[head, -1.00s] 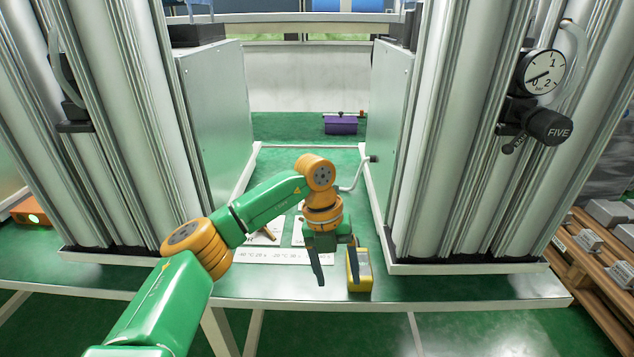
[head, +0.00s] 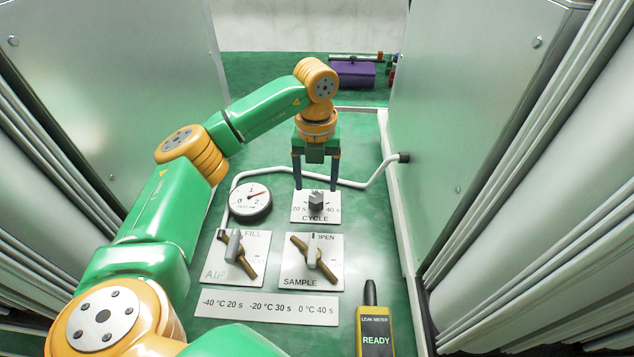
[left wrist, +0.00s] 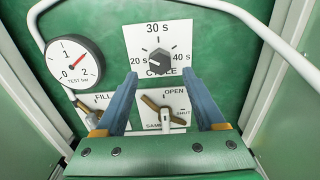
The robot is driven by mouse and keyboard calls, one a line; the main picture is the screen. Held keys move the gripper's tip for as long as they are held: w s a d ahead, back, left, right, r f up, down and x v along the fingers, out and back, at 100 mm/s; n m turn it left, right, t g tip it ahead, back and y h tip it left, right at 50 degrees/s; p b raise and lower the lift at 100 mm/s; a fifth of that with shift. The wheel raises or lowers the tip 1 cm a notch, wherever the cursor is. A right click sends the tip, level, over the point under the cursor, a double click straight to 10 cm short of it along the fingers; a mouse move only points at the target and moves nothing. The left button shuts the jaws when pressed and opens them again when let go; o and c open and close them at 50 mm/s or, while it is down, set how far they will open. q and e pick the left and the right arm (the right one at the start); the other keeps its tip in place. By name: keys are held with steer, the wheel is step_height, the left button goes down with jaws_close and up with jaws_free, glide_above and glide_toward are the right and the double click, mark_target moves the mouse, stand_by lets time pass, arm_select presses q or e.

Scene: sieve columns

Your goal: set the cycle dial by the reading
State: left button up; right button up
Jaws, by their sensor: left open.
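The CYCLE dial (head: 316,202) is a grey knob on a white plate marked 20 s, 30 s and 40 s. It also shows in the left wrist view (left wrist: 158,57), where its exact pointing is hard to tell. My left gripper (head: 316,187) is open and empty, its fingers either side of the dial in the picture; contact cannot be told. In the left wrist view the fingers (left wrist: 160,80) point toward the plate. A white card (head: 267,307) reads -40 °C 20 s, -20 °C 30 s, 0 °C 40 s. No temperature reading shows.
A TEST bar gauge (head: 250,201) has its red needle between 1 and 2. The AIR handle (head: 234,247) and SAMPLE handle (head: 313,254) are nearer. A yellow leak meter (head: 374,330) reads READY. A white pipe (head: 365,185) runs behind; tall panels flank both sides.

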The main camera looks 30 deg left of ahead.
mark_target(316, 199)
arm_select(q)
steer(key=f, duration=0.4)
steer(key=shift+s+d+f, duration=0.1)
steer(key=shift+s, duration=0.15)
steer(key=shift+w+f, duration=0.1)
steer(key=shift+f, duration=0.2)
steer(key=shift+r, duration=0.1)
jaws_close()
steer(key=shift+m, duration=0.4)
steer(key=m+p, duration=0.1)
steer(key=m, duration=0.4)
steer(key=shift+m, duration=0.3)
steer(key=m, duration=0.5)
steer(key=shift+a, duration=0.3)
steer(key=shift+m, duration=0.3)
